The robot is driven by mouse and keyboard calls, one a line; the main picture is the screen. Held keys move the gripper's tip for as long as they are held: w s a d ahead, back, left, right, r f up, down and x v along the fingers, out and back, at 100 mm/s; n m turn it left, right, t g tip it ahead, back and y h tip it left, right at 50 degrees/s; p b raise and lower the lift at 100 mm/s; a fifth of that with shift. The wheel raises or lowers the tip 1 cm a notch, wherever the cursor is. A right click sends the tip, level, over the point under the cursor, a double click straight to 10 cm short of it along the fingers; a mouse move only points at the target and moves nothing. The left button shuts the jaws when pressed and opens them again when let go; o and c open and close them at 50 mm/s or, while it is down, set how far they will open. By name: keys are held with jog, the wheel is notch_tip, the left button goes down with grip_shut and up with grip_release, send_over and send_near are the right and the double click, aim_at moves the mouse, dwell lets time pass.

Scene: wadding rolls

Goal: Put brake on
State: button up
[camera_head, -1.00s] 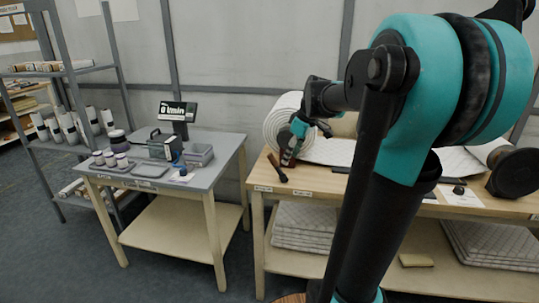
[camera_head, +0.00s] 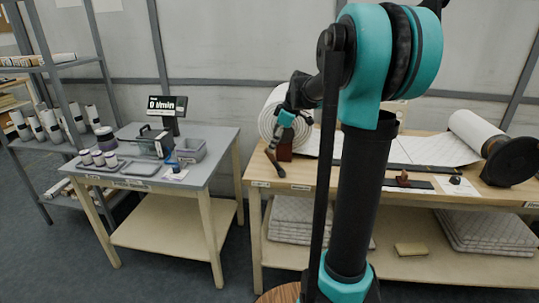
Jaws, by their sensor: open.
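A white wadding roll (camera_head: 268,112) stands at the left end of the wooden bench (camera_head: 262,181), partly hidden by my arm. A reddish-brown block (camera_head: 285,150) is in front of it. A dark lever (camera_head: 275,163) with a thicker lower end slants beside the block, at the bench's left front; I take it for the brake. My gripper (camera_head: 276,140) is open, pointing down by the roll, just above the lever's upper end. It is small and dark here, and I cannot tell whether it touches the lever.
A white sheet (camera_head: 430,150) lies along the bench. A dark strip (camera_head: 415,184) carries a red piece (camera_head: 403,179). A second roll (camera_head: 474,130) and black disc (camera_head: 510,161) are at right. A grey table (camera_head: 205,165) with jars and a display (camera_head: 167,105) stands left, across a gap.

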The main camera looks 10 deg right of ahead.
aim_at(269, 154)
jog(key=x, duration=0.6)
jog(key=shift+a+f, duration=0.1)
jog(key=shift+f, duration=0.05)
grip_shut()
